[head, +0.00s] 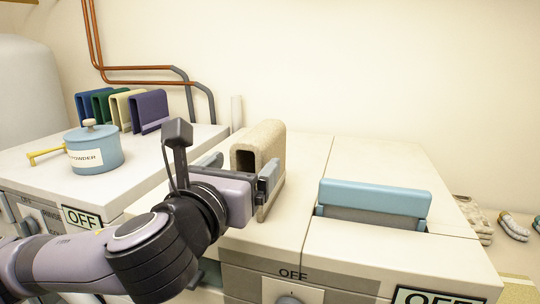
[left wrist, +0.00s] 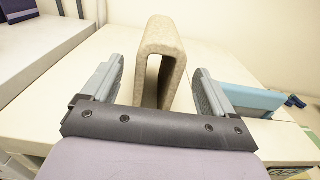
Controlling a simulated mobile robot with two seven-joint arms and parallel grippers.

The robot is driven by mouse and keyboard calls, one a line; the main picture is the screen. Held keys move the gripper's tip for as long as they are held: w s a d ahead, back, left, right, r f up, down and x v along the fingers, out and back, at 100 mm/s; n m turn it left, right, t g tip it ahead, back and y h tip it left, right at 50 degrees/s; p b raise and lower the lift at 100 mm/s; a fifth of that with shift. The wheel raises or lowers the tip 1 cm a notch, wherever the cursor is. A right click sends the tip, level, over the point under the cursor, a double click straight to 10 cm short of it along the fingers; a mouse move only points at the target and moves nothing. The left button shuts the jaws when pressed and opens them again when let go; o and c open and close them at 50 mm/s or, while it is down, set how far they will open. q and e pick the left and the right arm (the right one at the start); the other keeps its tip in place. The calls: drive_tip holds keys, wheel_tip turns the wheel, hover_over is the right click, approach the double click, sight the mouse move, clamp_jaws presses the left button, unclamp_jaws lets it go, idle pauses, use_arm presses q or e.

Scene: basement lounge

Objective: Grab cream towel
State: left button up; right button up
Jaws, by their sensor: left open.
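The cream towel (head: 261,142) is a thick folded piece standing upright like an arch on the white machine top. In the left wrist view the towel (left wrist: 160,45) stands between the two jaw fingers. My left gripper (head: 267,178) is open, with its fingers on either side of the towel's near end. In the left wrist view there is a visible gap between the towel and each finger of the left gripper (left wrist: 160,85). The towel's lower part is partly hidden by the gripper in the head view. My right gripper is not in view.
A blue-handled panel (head: 375,197) rises from the machine top to the right. On the left machine stand a blue lidded pot (head: 95,153) and several folded towels, including a purple one (head: 149,111). Gloves (head: 481,232) lie at the far right.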

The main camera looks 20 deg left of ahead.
use_arm(q)
drive_tip(key=shift+w+r, duration=0.1)
drive_tip(key=shift+w, duration=1)
drive_tip(key=shift+w+d+p, duration=0.1)
drive_tip(key=shift+w+p, duration=0.55)
drive_tip(key=shift+w, duration=1.75)
drive_tip(key=c, duration=1.2)
